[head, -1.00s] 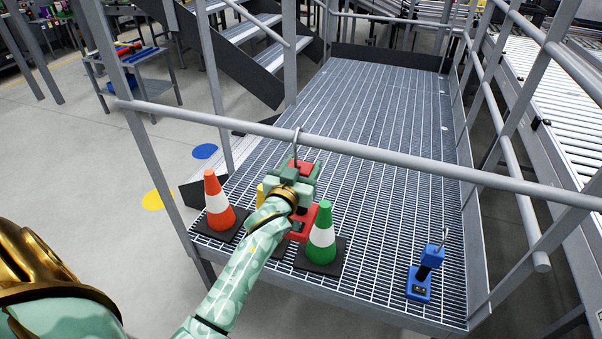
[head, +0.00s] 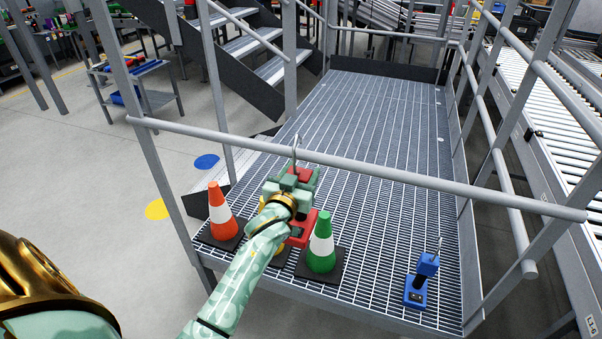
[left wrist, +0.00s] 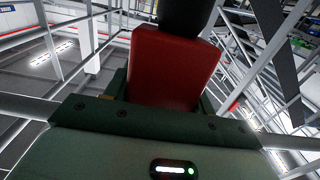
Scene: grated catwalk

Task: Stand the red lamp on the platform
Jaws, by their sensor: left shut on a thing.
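The red lamp has a red top (head: 301,174) with a grey hook above it, and a red base (head: 303,230). My left gripper (head: 290,186) is shut on it between these parts and hides its middle. The lamp looks upright in the head view. Its base is over the near part of the grated platform (head: 365,130), between the cones; I cannot tell whether it touches. In the left wrist view a red block of the lamp (left wrist: 172,68) and a black part fill the space beyond the gripper. My right gripper is not in view.
An orange cone (head: 220,212) stands left of the lamp and a green cone (head: 321,245) close on its right. A yellow thing is mostly hidden behind my arm. A blue lamp (head: 417,290) stands near right. A grey rail (head: 400,176) crosses the platform. The far platform is clear.

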